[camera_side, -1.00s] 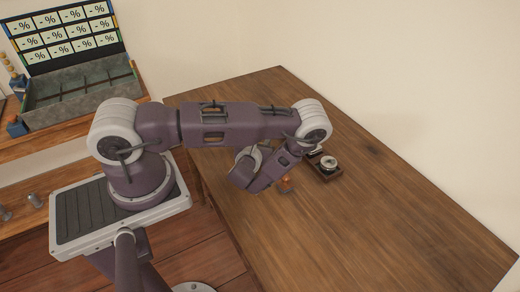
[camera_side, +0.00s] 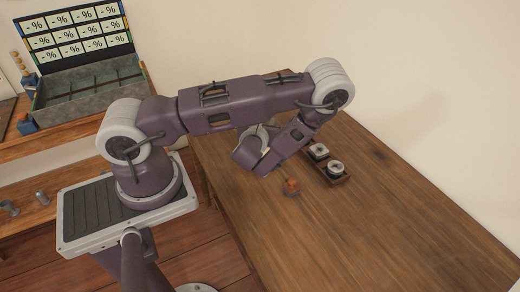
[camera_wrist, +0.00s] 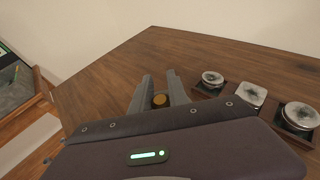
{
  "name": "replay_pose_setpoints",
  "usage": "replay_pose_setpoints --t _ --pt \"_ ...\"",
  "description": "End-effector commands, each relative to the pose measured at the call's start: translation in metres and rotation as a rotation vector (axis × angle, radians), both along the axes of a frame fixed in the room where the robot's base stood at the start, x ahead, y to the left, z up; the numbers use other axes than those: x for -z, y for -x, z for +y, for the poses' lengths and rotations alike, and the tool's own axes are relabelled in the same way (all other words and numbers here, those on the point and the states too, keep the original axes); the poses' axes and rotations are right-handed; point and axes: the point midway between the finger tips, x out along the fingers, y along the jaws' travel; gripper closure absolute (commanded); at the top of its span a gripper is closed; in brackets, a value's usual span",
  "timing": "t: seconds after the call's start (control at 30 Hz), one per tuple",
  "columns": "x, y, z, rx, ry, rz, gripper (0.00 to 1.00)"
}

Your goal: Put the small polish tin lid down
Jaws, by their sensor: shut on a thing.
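In the wrist view the two grey fingers of my gripper (camera_wrist: 160,88) stand either side of a small round gold-brown piece, which I take for the small polish tin lid (camera_wrist: 160,100). My gripper is shut on it, above the wooden table. In the side view my arm hides the fingers. A small orange-brown thing (camera_side: 291,187) shows there below my wrist; I cannot tell whether it is the same piece. Round tins with pale, dark-marked tops stand to the right in the wrist view, one nearest (camera_wrist: 298,117) and one farther off (camera_wrist: 212,80).
A dark tray (camera_side: 343,180) holds tins in the side view. The wooden table (camera_side: 390,225) is clear in front of and to the right of it. A compartmented grey bin (camera_side: 90,98) with "-%" cards stands at the back left. A pale wall bounds the table behind.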

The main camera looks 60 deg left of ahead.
Motion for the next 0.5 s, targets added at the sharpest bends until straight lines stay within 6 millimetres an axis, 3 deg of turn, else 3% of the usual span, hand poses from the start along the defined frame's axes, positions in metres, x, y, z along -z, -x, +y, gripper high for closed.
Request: replay_pose_setpoints --t 0.3,0.37,0.5 --pt "0.01 0.099 -0.041 -0.32 -0.003 0.0 1.0" --pt "0.013 0.11 -0.045 -0.352 -0.007 0.003 1.0" --pt "0.043 0.117 -0.047 -0.373 -0.012 0.005 1.0"
